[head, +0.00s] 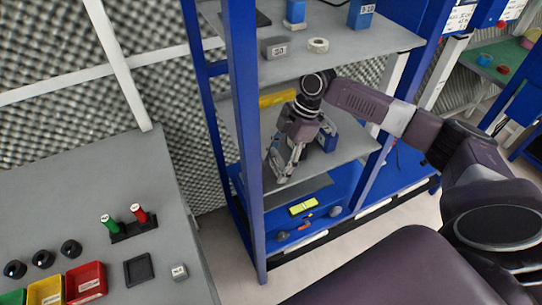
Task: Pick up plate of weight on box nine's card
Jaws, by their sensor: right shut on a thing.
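My right gripper (284,167) reaches into the blue-framed rack, over its middle grey shelf (350,150). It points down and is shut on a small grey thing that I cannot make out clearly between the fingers. A blue box (328,134) stands just right of the gripper, partly hidden by it. A grey block marked with a number like 50 (275,48) sits on the upper shelf. Another small grey block with a label (179,271) lies on the left table. I cannot read box nine's card anywhere. My left gripper is out of view.
Blue rack posts (243,120) stand left of my gripper. The upper shelf (350,45) is above my arm and holds a tape roll (318,45) and blue boxes (361,14). A yellow bar (278,98) lies behind.

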